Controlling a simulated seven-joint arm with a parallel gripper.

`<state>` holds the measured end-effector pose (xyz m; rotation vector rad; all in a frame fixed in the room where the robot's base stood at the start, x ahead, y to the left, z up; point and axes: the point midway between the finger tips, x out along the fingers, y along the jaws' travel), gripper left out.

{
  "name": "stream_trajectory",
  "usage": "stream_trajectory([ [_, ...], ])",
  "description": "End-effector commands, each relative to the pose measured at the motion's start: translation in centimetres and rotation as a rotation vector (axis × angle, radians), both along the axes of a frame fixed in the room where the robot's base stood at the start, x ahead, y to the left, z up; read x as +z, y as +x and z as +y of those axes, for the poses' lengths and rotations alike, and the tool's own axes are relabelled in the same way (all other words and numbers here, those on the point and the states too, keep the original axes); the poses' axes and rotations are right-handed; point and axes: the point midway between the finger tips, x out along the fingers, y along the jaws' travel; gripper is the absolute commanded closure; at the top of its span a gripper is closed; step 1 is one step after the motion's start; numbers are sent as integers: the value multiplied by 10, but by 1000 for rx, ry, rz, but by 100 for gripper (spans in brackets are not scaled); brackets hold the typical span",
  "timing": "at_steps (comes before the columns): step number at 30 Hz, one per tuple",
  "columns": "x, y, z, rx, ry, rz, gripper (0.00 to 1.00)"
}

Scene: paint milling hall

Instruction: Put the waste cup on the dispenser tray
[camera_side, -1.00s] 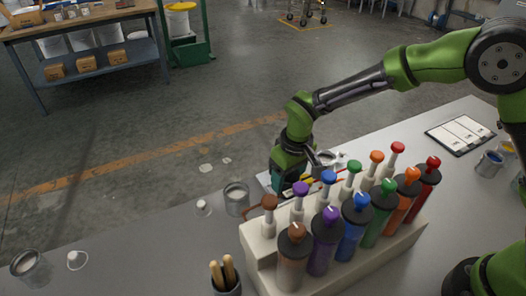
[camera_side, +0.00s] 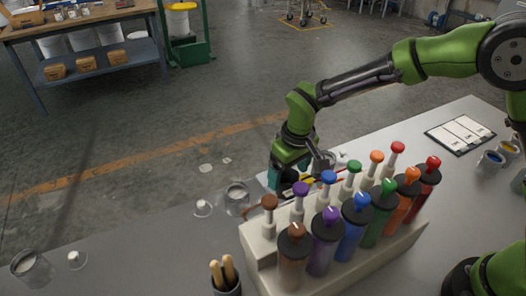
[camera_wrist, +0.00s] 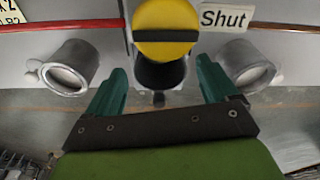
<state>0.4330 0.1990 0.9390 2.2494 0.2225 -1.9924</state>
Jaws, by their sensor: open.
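My gripper (camera_wrist: 160,97) is open, with its two teal fingers apart and nothing held between them. In the side view it (camera_side: 283,180) is low behind the dispenser rack, whose bottles partly hide it. In the wrist view, a grey cup (camera_wrist: 70,68) with pale contents is to the left of the fingers and a similar cup (camera_wrist: 248,66) to the right. A yellow disc with a dark bar (camera_wrist: 165,36) is ahead, above a dark round opening. I cannot tell which cup is the waste cup. The dispenser tray is not clearly visible.
The cream rack (camera_side: 262,245) holds several coloured bottles and is a tall obstacle beside my gripper. A clear cup (camera_side: 237,198) and a small white cap (camera_side: 203,207) stand left of it. A "Shut" label (camera_wrist: 223,18) is near the yellow disc. The left tabletop has free room.

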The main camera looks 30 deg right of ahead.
Motion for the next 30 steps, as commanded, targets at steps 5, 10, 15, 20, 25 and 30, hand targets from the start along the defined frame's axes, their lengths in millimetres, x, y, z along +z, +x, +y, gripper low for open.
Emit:
stream_trajectory([
  [5, 42, -4, 0, 1, 2, -7, 14],
  [10, 75, -9, -2, 1, 2, -5, 14],
  [15, 95, -11, -2, 2, 0, -3, 14],
  [20, 112, -17, -13, -22, 19, -17, 14],
  [25, 154, -45, -58, -125, 103, -90, 14],
  [30, 188, -96, -109, -262, 205, -200, 14],
])
